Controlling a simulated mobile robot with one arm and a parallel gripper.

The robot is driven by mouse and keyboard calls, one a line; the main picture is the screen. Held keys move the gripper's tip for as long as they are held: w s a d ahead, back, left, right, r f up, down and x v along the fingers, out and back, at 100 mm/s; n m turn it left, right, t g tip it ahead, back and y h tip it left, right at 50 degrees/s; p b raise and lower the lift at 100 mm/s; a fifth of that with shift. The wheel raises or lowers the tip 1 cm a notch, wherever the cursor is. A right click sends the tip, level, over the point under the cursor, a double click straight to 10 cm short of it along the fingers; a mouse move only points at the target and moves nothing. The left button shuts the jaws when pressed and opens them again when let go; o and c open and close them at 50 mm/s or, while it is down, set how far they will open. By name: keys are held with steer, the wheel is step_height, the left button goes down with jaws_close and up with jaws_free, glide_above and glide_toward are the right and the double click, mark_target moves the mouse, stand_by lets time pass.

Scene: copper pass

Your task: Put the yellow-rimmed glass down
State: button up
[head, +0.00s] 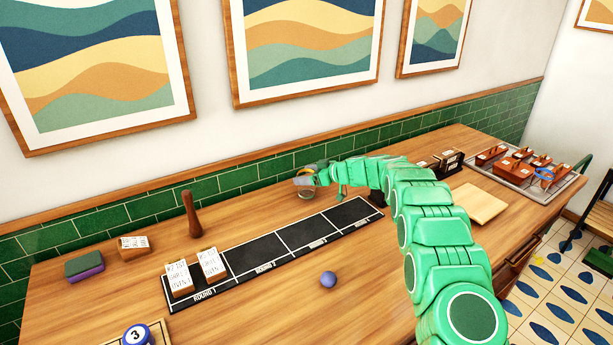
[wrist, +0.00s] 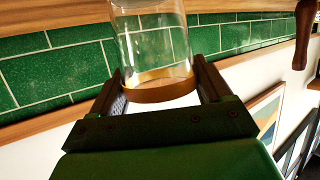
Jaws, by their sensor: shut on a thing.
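The yellow-rimmed glass (head: 306,180) is at the end of my arm in the head view, over the back of the counter near the green tiles. In the wrist view the clear glass (wrist: 152,38) stands between the two dark fingers, its yellow-brown rim towards my palm. My gripper (head: 317,174) is shut on it; its fingers also show in the wrist view (wrist: 158,72). The picture there is turned over, with the counter at the top. The far end of the glass is cut off, and I cannot tell whether it touches the counter.
A black strip mat (head: 279,251) with two card-topped blocks lies in front. A brown wooden peg (head: 192,215) stands left. A purple ball (head: 328,279) lies in front of the mat. A board (head: 480,203) and a loaded tray (head: 556,185) are right. Bare counter lies between peg and glass.

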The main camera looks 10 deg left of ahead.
steer(key=shift+f, duration=0.15)
steer(key=o, duration=1.5)
steer(key=shift+d+r, duration=0.1)
steer(key=shift+r, duration=0.1)
steer(key=v, duration=1.1)
steer(key=shift+s+d+r, duration=0.1)
steer(key=shift+d+r, duration=0.05)
steer(key=shift+d, duration=0.25)
